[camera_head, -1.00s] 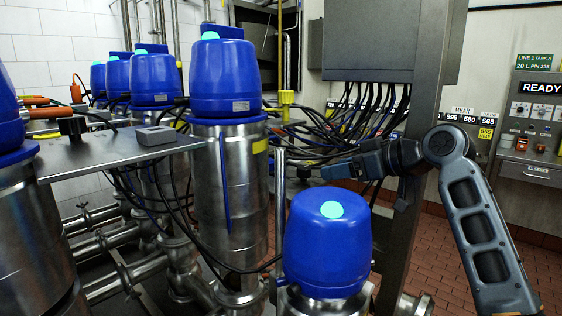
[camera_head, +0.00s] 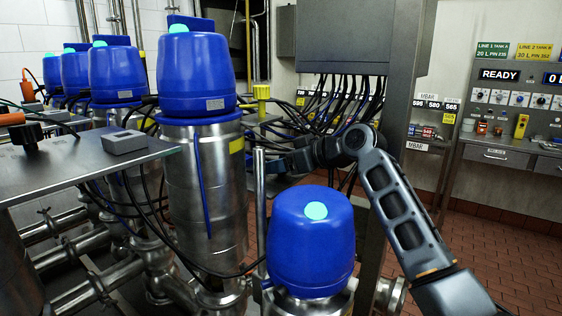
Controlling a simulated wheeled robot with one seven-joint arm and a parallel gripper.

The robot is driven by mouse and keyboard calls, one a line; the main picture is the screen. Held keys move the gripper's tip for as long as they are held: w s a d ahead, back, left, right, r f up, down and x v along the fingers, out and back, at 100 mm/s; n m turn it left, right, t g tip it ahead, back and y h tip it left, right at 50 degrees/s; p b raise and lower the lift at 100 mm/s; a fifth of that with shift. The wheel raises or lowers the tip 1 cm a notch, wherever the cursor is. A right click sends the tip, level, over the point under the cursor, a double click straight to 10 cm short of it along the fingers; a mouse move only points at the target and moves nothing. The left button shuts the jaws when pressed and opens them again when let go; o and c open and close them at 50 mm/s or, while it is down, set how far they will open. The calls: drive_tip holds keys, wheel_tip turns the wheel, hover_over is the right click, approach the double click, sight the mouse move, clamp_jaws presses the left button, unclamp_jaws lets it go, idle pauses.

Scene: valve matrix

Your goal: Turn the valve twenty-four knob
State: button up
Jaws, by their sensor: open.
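No label reading twenty-four can be made out, so I cannot tell which part is the valve twenty-four knob. Several blue-capped steel valves stand in view: a near one (camera_head: 312,240) at the lower middle, a tall one (camera_head: 196,75) left of it, and others behind at the left. A black knob (camera_head: 27,138) sits on the metal plate at the left. A yellow knob-like part (camera_head: 262,92) stands behind the tall valve. My gripper (camera_head: 272,164) is open, pointing left above and beyond the near valve; its fingertips are small, dark and hard to make out near a thin steel post.
A grey cabinet (camera_head: 362,38) with hanging black cables (camera_head: 340,105) is behind my gripper. A steel plate (camera_head: 85,160) juts in from the left. A control panel (camera_head: 520,85) with several small knobs stands at the right. Red tiled floor (camera_head: 510,245) is open at the right.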

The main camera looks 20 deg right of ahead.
drive_tip(key=c, duration=1)
drive_tip(key=shift+o, duration=0.2)
drive_tip(key=shift+w+f+n+g+y+b, duration=0.1)
drive_tip(key=shift+f+n+g+y+b, duration=0.3)
drive_tip(key=shift+b, duration=0.7)
drive_tip(key=shift+r+n+g+y+b, duration=0.15)
drive_tip(key=shift+n+g+y+b, duration=0.25)
drive_tip(key=shift+n+y+b, duration=0.3)
drive_tip(key=shift+r+n+g, duration=0.25)
drive_tip(key=shift+n+g, duration=0.05)
drive_tip(key=o, duration=1)
drive_tip(key=shift+c, duration=0.2)
drive_tip(key=shift+r+p, duration=0.1)
drive_tip(key=shift+p, duration=0.2)
